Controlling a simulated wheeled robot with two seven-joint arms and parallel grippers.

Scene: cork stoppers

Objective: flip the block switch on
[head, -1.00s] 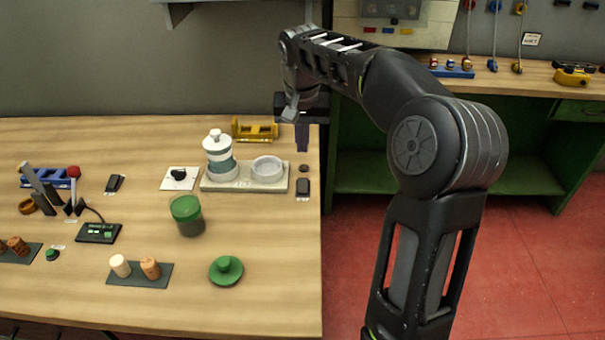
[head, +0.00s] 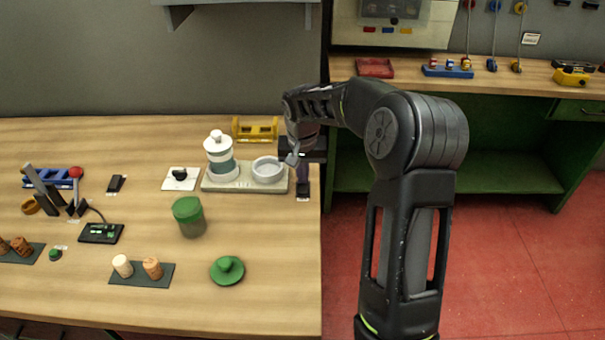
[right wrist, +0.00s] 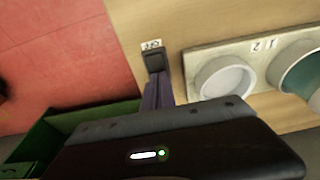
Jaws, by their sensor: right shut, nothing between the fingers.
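A small black switch (head: 303,189) lies near the right edge of the wooden table, with a white label at its front end. It also shows in the right wrist view (right wrist: 154,61) beside its printed label. My right gripper (head: 303,174) is shut and empty, with its purple fingers pointing down at the switch. In the right wrist view the fingertips (right wrist: 158,80) overlap the near end of the switch; I cannot tell whether they touch it. The gripper hides part of the switch in the head view. My left gripper is not in view.
A pale board (head: 236,187) with a white and teal jar (head: 219,152) and a white ring-shaped cup (head: 267,170) stands just left of the gripper. A yellow rack (head: 255,130) is behind. Another black switch (head: 116,183) lies at the left. The table's right edge is close.

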